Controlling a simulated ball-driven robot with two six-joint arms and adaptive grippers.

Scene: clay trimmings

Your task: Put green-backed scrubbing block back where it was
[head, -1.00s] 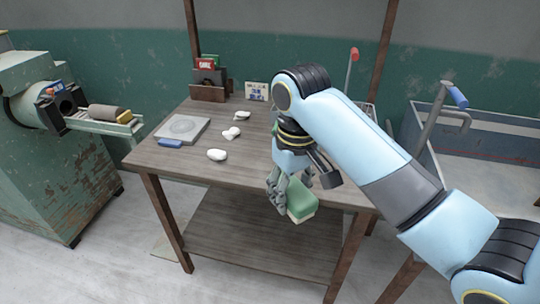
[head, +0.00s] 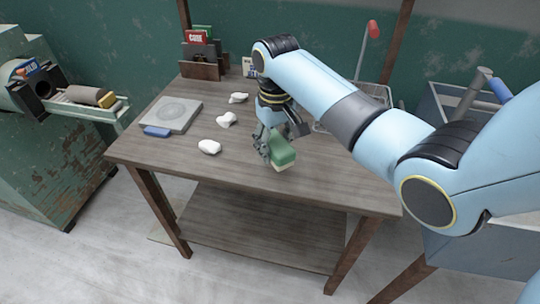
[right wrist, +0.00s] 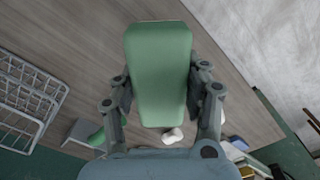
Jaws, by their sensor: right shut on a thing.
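The green-backed scrubbing block (head: 282,150) has a green top and a pale underside. My right gripper (head: 270,146) is shut on it and holds it over the front right part of the wooden table (head: 240,178). In the right wrist view the block's green back (right wrist: 160,72) lies between the two fingers of the right gripper (right wrist: 160,95). I cannot tell whether the block touches the tabletop. My left gripper is not in view.
White clay lumps (head: 209,147) lie left of the gripper. A grey square plate with a disc (head: 173,114) and a blue-ended item (head: 157,132) are further left. A card holder (head: 201,70) stands at the back. A wire rack (right wrist: 28,95) is beside the gripper. The front table strip is clear.

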